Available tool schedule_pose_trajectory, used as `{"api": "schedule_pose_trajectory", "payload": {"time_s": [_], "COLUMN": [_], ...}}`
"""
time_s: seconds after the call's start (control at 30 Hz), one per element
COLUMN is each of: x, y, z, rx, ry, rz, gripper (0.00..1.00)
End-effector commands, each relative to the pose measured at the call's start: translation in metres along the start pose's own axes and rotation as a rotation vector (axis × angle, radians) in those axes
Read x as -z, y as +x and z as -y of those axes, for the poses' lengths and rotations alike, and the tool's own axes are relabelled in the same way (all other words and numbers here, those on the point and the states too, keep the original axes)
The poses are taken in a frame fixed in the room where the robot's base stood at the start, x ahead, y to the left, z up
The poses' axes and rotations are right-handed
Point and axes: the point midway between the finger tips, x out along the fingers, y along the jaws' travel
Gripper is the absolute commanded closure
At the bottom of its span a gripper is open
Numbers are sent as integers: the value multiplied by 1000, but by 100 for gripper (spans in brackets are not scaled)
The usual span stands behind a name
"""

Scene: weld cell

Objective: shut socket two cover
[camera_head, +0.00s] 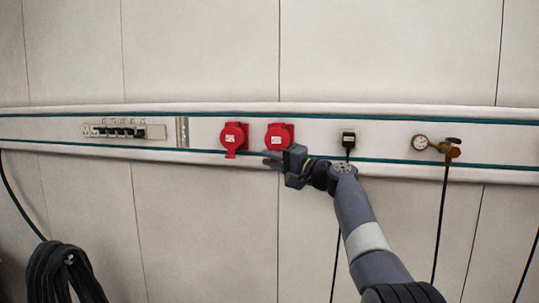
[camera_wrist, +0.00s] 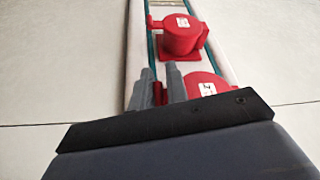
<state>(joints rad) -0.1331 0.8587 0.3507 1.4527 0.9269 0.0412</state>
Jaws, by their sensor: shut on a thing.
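Two red round sockets sit side by side on the wall rail. The right one, with the socket two cover (camera_head: 279,138), shows a round red face with a white label. It also shows in the wrist view (camera_wrist: 207,83), partly hidden by my gripper. My gripper (camera_head: 268,158) is at its lower left edge. In the wrist view, the fingers (camera_wrist: 162,78) are shut around a small red tab (camera_wrist: 158,94) beside this socket, seemingly the cover's tab. I cannot tell if the cover is fully flat.
A switch strip (camera_head: 125,131) is further left. A black plug (camera_head: 348,140) with a cable and a gauge with a valve (camera_head: 420,143) are to the right. A coiled hose (camera_head: 62,272) hangs lower left.

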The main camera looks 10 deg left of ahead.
Motion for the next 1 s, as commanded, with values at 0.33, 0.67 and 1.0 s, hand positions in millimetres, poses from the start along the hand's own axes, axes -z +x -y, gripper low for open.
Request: {"api": "schedule_pose_trajectory", "payload": {"time_s": [0.33,0.67,1.0], "x": [14,16,16], "y": [2,1,1], "z": [4,7,8], "rx": [9,14,15], "ry": [-5,-7,-8], "rz": [-13,-14,-15], "gripper": [100,100,74]}}
